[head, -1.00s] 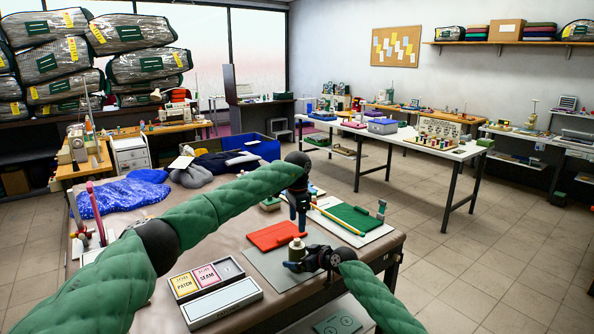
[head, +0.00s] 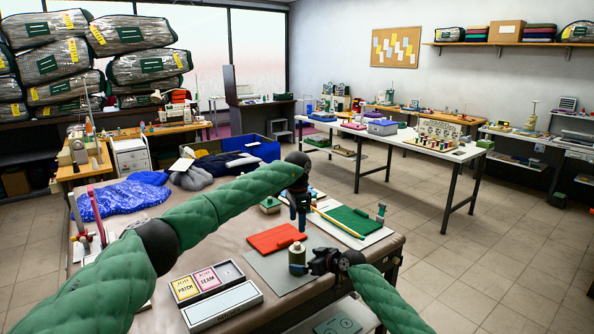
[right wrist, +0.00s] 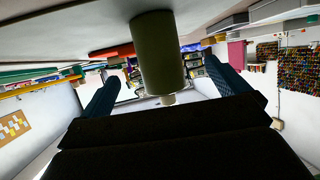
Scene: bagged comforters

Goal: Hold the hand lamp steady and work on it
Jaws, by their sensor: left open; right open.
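An olive-green cylinder with a narrower cap, which seems to be the hand lamp (head: 297,259), stands upright on the grey mat (head: 275,274). In the right wrist view, whose picture is upside down, the lamp (right wrist: 157,52) shows between and beyond my spread fingers, with a gap on each side. My right gripper (head: 311,264) is open just right of the lamp, facing it. My left gripper (head: 300,224) is open and points down above the table, behind the lamp near the red board; its fingertips are small and hard to make out.
A red board (head: 276,239) lies behind the lamp, and a green board (head: 354,221) with a yellow stick lies to the right. A box with cards marked PATCH and SEAM (head: 208,280) is at the front left. Blue cloth (head: 118,197) lies at the far left.

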